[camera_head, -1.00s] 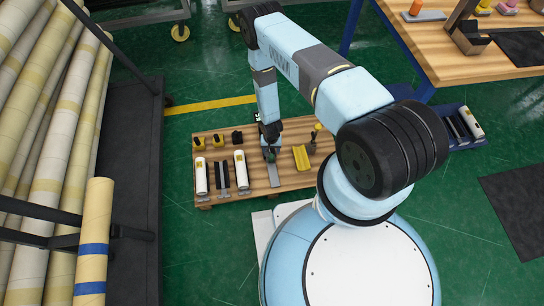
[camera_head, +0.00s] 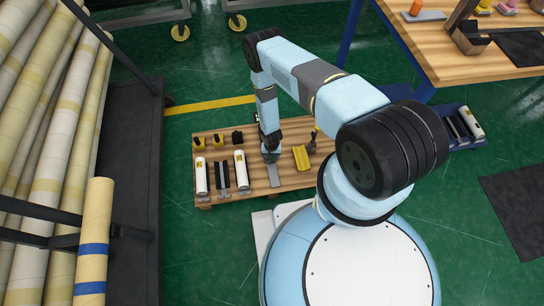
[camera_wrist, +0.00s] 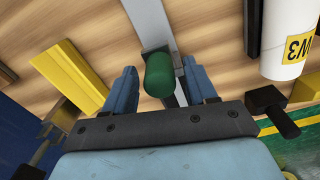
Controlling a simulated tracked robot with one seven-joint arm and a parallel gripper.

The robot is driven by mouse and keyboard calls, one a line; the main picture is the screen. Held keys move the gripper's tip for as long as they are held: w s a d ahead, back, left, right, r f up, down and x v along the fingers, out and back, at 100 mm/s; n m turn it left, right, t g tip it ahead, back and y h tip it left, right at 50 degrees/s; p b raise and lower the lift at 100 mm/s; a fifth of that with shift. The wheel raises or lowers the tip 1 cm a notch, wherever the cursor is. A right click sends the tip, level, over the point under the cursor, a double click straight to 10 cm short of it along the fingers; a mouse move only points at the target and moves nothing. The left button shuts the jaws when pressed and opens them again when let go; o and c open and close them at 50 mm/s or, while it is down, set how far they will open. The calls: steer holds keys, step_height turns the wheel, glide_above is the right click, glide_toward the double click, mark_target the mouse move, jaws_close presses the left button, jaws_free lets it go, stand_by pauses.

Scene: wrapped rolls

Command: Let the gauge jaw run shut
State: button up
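A gauge with a flat grey metal bar (camera_head: 274,176) lies on the wooden board, and the bar also shows in the wrist view (camera_wrist: 148,22). A green rounded knob (camera_wrist: 158,75) sits over the bar near its small grey crosspiece. My gripper (camera_wrist: 160,70) is open, with one blue finger on each side of the knob. A gap shows between the knob and the left finger; the right finger is closer, and contact there is unclear. In the head view my gripper (camera_head: 270,154) is low over the bar's far end and hides that part of the gauge.
The wooden board (camera_head: 226,146) also holds white rolls (camera_head: 240,170), black-and-grey pieces (camera_head: 222,178), small yellow pieces (camera_head: 199,142) and a yellow channel (camera_head: 301,158) close to my gripper's right. A rack of long rolls (camera_head: 60,120) stands at left; a workbench (camera_head: 470,65) stands at upper right.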

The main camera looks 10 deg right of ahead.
jaws_close()
stand_by(0.3)
steer(key=s, duration=0.8)
steer(key=shift+s, duration=0.1)
steer(key=shift+o, duration=0.4)
jaws_free()
step_height(320, 180, up, 14)
steer(key=shift+f, duration=0.15)
stand_by(0.3)
